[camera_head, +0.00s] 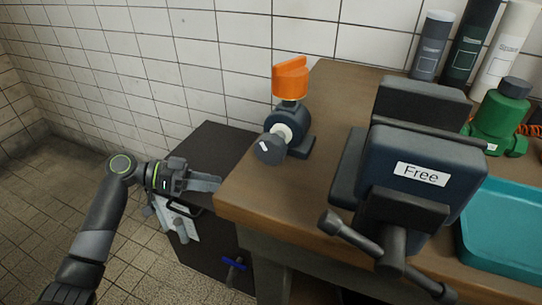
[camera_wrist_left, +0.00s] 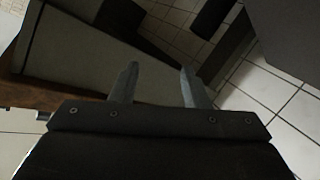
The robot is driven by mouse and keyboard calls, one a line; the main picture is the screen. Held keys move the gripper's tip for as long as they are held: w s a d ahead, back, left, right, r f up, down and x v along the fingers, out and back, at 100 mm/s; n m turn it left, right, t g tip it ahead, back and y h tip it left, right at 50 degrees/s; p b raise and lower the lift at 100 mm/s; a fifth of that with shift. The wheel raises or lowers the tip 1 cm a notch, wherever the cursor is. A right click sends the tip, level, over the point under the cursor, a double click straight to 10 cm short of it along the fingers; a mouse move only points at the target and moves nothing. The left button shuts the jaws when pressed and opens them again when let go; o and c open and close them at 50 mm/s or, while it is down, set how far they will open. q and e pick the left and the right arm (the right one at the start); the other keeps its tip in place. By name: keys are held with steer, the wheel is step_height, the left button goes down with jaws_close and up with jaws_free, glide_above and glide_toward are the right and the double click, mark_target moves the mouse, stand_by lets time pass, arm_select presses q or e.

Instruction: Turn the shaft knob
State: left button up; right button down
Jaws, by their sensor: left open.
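On the left end of the wooden bench stands a small dark pump-like device (camera_head: 285,128) with an orange handle (camera_head: 290,80) on top. A dark grey round knob (camera_head: 270,150) with a white mark sits on a pale collar at its front left side, by the bench edge. My left gripper (camera_head: 208,183) is left of the bench, apart from the knob and a little lower in the picture. In the left wrist view (camera_wrist_left: 160,70) its two fingers stand apart with nothing between them. The device and knob cannot be made out there. My right gripper is not in view.
A dark cabinet (camera_head: 215,150) stands left of the wooden bench (camera_head: 300,205). A blue vise (camera_head: 415,165) labelled "Free" fills the bench's middle. Right of it are a teal tray (camera_head: 505,225), a green valve (camera_head: 500,120) and several bottles. Bench surface between device and vise is clear.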

arm_select(q)
step_height(320, 180, up, 11)
steer(key=s+m+g+h+b, duration=0.1)
steer(key=m+g+h, duration=0.1)
steer(key=m+g, duration=0.65)
steer(key=m, duration=0.3)
glide_toward(271, 147)
steer(key=shift+n+t, duration=0.25)
steer(key=x, duration=0.2)
steer(key=b+x, duration=0.1)
steer(key=x, duration=0.2)
steer(key=f+x, duration=0.1)
steer(key=x, duration=0.2)
steer(key=shift+w+d, duration=0.3)
steer(key=shift+w, duration=0.05)
steer(key=shift+s+d+r, duration=0.1)
steer(key=shift+s+d, duration=0.1)
steer(key=shift+d, duration=0.3)
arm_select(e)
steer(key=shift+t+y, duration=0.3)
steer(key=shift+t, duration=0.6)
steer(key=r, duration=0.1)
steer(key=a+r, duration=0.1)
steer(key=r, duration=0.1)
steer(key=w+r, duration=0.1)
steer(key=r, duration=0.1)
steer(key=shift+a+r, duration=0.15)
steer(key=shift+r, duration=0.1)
